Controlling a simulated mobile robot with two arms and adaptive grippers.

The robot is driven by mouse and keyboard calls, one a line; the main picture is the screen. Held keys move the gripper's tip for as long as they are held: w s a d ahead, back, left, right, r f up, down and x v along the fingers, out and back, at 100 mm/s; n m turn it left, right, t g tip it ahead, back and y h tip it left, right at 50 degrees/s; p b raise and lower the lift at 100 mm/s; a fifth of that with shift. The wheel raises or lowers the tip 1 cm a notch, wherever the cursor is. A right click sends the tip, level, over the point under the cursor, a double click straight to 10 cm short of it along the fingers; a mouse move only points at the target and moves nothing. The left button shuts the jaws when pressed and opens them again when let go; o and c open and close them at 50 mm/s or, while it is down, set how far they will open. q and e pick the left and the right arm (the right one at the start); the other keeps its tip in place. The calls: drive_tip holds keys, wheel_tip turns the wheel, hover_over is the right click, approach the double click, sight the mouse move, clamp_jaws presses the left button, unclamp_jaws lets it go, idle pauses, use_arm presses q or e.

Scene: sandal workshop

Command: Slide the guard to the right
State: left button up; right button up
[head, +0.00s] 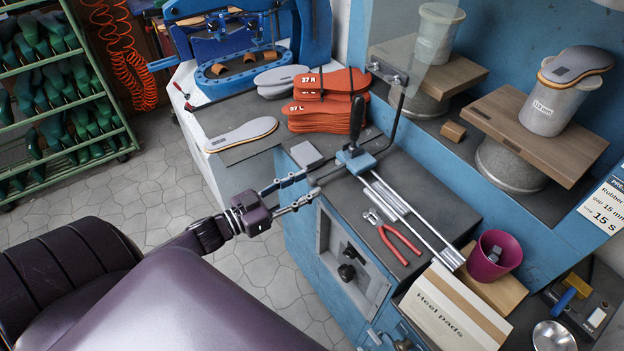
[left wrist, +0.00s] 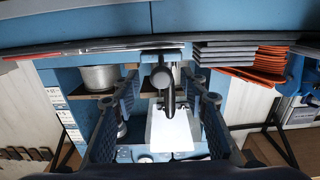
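The guard (head: 405,30) is a clear panel at the top of the head view, bracketed to a bent dark rod. The rod runs down to a blue slide block (head: 356,161) on two metal rails (head: 415,218). A black upright handle (head: 357,122) stands on the block, at the rails' far left end. My left gripper (head: 309,187) is open and empty, left of the block and apart from it. In the left wrist view the black handle (left wrist: 165,82) appears between the spread fingers (left wrist: 167,108), with no contact visible. My right gripper is not in view.
Red pliers (head: 398,244) lie beside the rails. A heel pads box (head: 452,310) and a magenta cup (head: 492,256) stand near their right end. Stacked orange soles (head: 325,115) lie behind the handle. A small grey block (head: 306,155) sits near my gripper.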

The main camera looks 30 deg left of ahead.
use_arm(q)
drive_tip(key=shift+x, duration=1)
drive_tip(key=shift+w, duration=0.3)
drive_tip(key=shift+w+d, duration=0.1)
drive_tip(key=shift+w, duration=0.05)
drive_tip(key=c, duration=1)
clamp_jaws()
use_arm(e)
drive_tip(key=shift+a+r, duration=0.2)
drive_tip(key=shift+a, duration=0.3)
